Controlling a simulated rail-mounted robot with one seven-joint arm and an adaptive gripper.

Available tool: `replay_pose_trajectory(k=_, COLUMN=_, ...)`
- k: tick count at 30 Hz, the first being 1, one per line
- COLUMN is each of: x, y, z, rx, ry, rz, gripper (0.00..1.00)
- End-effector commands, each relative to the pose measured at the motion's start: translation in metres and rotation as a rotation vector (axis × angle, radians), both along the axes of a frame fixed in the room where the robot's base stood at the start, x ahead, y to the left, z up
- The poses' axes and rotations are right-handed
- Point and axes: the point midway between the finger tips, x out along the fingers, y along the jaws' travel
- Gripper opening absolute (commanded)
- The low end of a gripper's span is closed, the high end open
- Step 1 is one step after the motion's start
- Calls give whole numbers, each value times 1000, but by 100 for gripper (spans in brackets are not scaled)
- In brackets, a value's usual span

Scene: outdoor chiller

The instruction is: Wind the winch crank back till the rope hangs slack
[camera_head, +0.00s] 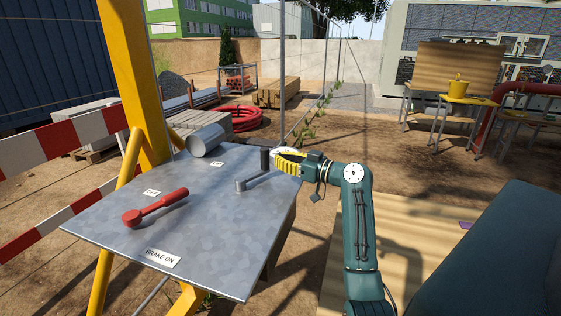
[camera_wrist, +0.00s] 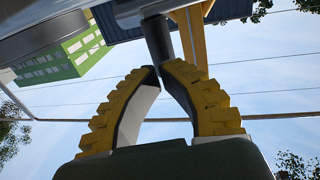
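The winch crank (camera_head: 253,182) stands on a grey metal plate, its arm pointing to the back right with an upright dark handle (camera_head: 265,160). My gripper (camera_head: 277,160) reaches in from the right, its yellow fingers at the handle. In the wrist view, which is upside down, the fingertips (camera_wrist: 160,69) nearly meet. The dark handle (camera_wrist: 157,40) shows just beyond them, its end partly hidden by the right fingertip. I cannot tell whether they touch it. A red brake lever (camera_head: 158,204) lies across the plate's left half. I cannot make out the rope or its tension.
The plate (camera_head: 225,250) carries a "BRAKE ON" label (camera_head: 163,258). A grey cylinder (camera_head: 207,140) sits at its back edge. A yellow post (camera_head: 135,75) and red-white barrier boards (camera_head: 60,145) stand left. A teal surface (camera_head: 500,260) fills the lower right.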

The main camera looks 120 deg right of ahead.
Motion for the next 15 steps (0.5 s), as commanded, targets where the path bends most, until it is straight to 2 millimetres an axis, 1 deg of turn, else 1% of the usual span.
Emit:
replay_pose_trajectory(k=1, x=-1, y=9, z=-2, rx=-2, ry=1, rz=1, gripper=0)
replay_pose_trajectory(k=3, x=-11, y=29, z=1, rx=0, ry=0, rz=-4, gripper=0)
replay_pose_trajectory(k=6, x=-20, y=55, z=2, rx=-1, ry=0, rz=-3, gripper=0)
replay_pose_trajectory(k=9, x=-28, y=75, z=1, rx=0, ry=-1, rz=-2, gripper=0)
replay_pose_trajectory(k=12, x=-33, y=90, z=1, rx=0, ry=0, rz=-1, gripper=0)
replay_pose_trajectory(k=14, x=-35, y=95, z=0, rx=1, ry=0, rz=2, gripper=2)
replay_pose_trajectory(k=15, x=-35, y=97, z=0, rx=-2, ry=5, rz=2, gripper=0)
